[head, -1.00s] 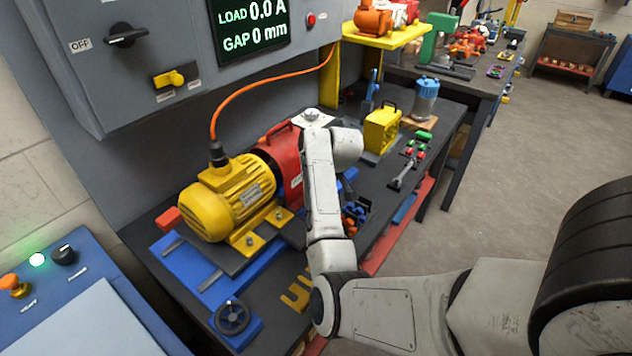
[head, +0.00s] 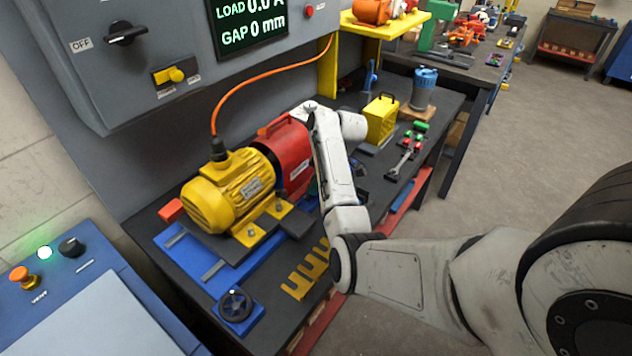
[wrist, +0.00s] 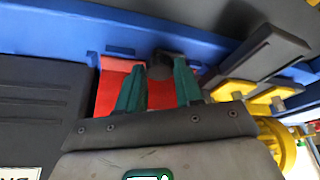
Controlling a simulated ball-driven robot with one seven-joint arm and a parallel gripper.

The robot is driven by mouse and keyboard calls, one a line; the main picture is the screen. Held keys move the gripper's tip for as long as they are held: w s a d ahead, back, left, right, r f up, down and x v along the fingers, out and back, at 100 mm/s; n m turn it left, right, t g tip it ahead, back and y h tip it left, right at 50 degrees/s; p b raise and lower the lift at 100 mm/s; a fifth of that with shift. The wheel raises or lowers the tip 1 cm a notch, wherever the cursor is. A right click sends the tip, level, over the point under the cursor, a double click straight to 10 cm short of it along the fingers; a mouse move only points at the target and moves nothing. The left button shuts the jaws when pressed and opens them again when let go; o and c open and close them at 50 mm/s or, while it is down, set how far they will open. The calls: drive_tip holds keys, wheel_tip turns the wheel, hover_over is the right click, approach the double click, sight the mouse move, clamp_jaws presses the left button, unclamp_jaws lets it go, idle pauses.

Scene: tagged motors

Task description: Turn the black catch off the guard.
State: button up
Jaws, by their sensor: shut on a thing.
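The red guard (head: 291,153) sits at the right end of the yellow motor (head: 228,196) in the head view. Part of the red guard (wrist: 112,92) also shows behind my fingers in the wrist view. The black catch (wrist: 160,71) is a dark rounded piece against the red. My gripper (wrist: 159,66) has teal fingers on both sides of the catch and is shut on it. Which way the catch points cannot be told. In the head view my arm hides the fingers and the catch.
An orange cable (head: 262,84) arches from the motor to the grey cabinet (head: 170,35). Yellow slotted plates (head: 306,272) and a handwheel (head: 235,306) lie near the bench front. A yellow box (head: 381,120) and a wrench (head: 402,160) are right of my arm.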

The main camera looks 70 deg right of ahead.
idle(0.3)
drive_tip(key=o, duration=1)
drive_tip(key=shift+o, duration=0.2)
drive_tip(key=v, duration=1)
drive_tip(key=shift+r+p, duration=0.35)
drive_tip(key=shift+r, duration=0.05)
drive_tip(key=shift+s, duration=0.1)
